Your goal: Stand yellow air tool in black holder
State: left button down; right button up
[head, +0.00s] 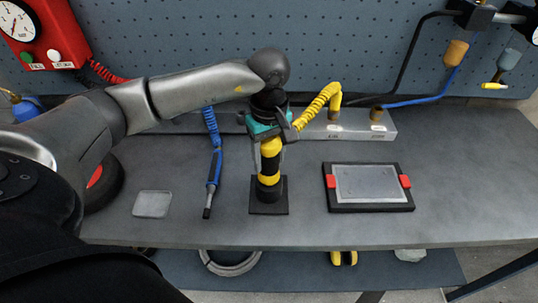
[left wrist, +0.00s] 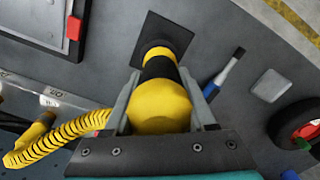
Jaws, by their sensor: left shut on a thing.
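The yellow air tool (head: 270,165), with black bands, stands upright at the black holder (head: 268,208), a square base on the bench. Its lower end appears to be in the holder's round socket. My left gripper (head: 271,150) is shut on the upper part of the tool from above. In the left wrist view the tool (left wrist: 160,105) sits between the two fingers (left wrist: 160,112), with its far end at the black base plate (left wrist: 180,32). A coiled yellow hose (head: 318,103) runs from the tool's top to the back manifold. My right gripper is not in view.
A blue air tool (head: 214,170) with a blue hose lies left of the holder. A grey plate (head: 370,184) in a black fixture with red clamps lies to the right. A small grey pad (head: 152,204) and a wheel (head: 103,188) are further left. The bench front is clear.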

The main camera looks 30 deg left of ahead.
pick_arm(q)
jog(key=shift+w+f, duration=0.1)
jog(key=c, duration=0.6)
grip_release()
jog(key=shift+c, duration=0.2)
jog(key=o, duration=0.5)
notch_tip(320, 180, up, 15)
jog(key=shift+r, duration=0.15)
